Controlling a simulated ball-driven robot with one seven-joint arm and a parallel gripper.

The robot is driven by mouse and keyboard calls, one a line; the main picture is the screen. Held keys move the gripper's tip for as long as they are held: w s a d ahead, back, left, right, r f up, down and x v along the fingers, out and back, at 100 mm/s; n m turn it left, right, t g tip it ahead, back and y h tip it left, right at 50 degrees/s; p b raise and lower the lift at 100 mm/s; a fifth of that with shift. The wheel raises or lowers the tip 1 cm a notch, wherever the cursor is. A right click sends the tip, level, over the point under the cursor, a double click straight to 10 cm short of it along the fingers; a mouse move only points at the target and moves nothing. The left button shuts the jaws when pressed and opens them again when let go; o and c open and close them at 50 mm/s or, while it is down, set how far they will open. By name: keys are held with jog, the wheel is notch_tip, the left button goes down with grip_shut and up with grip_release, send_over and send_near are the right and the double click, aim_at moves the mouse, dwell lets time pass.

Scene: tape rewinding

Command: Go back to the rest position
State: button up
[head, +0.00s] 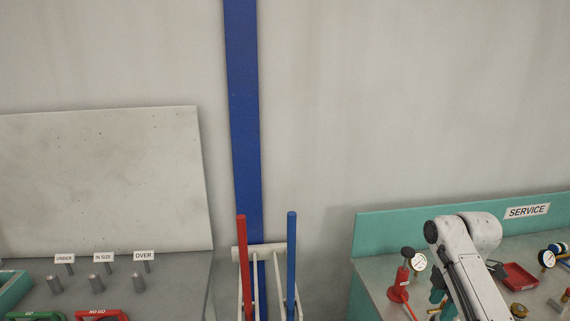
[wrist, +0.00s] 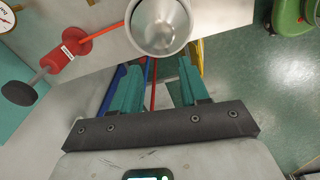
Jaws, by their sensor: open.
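My gripper (wrist: 159,68) shows in the wrist view with its two teal fingers apart and nothing held between them. A metal cup or bowl (wrist: 160,26) lies just beyond the fingertips, apart from them as far as I can tell. In the head view my white arm (head: 468,262) reaches over the right-hand bench. The gripper itself is mostly hidden there behind the arm. No tape is clearly visible in either view.
The service bench (head: 372,279) holds a red pump-like device (head: 399,288) with a gauge (head: 418,262) and a red tray (head: 520,276). A red pole (head: 243,260) and a blue pole (head: 291,260) stand left of it. A green object (wrist: 290,17) sits on the floor.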

jog(key=s+a+f+m+y+b, duration=0.15)
jog(key=s+a+f+m, duration=0.25)
jog(key=s+a+f, duration=0.4)
jog(key=s+a+f+m+b, duration=0.3)
jog(key=s+a+f, duration=0.3)
jog(key=f, duration=0.5)
jog(key=s+f+m+h+b, duration=0.2)
jog(key=s+m, duration=0.8)
jog(key=s, duration=1.4)
notch_tip(320, 180, down, 2)
jog(key=shift+s+f+t+b, duration=0.15)
jog(key=shift+t+b, duration=0.15)
jog(key=shift+b, duration=0.65)
jog(key=shift+d, duration=0.1)
